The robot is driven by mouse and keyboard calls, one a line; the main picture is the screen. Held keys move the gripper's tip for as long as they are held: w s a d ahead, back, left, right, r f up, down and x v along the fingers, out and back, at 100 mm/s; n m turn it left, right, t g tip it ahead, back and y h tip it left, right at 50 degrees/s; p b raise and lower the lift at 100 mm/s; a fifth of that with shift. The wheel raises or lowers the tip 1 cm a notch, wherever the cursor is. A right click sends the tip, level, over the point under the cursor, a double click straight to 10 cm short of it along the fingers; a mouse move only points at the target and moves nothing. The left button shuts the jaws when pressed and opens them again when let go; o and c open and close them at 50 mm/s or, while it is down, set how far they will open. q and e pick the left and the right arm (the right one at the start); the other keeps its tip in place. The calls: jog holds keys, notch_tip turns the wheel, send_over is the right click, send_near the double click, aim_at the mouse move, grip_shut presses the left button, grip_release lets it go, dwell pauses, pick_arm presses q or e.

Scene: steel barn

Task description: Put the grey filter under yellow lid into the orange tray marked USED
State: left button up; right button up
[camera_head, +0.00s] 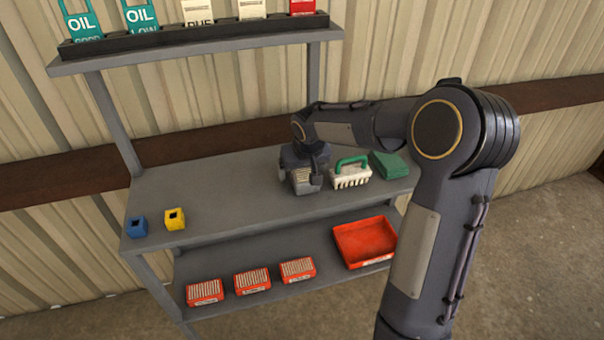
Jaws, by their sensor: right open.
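My right gripper (305,167) reaches down over the right half of the upper shelf. Its fingers are open around the top of a grey box-like thing with a pale, ribbed top (303,177). This may be the filter in its housing; the gripper hides part of it, and I cannot tell whether the fingers touch it. A small yellow block-like piece (175,219) with a dark opening, possibly the yellow lid, sits at the shelf's left front. The orange-red tray (364,238) lies empty on the lower shelf, its front label too small to read. My left gripper is out of view.
A blue piece (137,227) stands left of the yellow one. Several red ribbed boxes (252,281) line the lower shelf's front. The upper shelf's middle (225,190) is clear.

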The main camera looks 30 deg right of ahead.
jog(key=shift+f, duration=0.2)
dwell(0.4)
jog(key=c, duration=1.2)
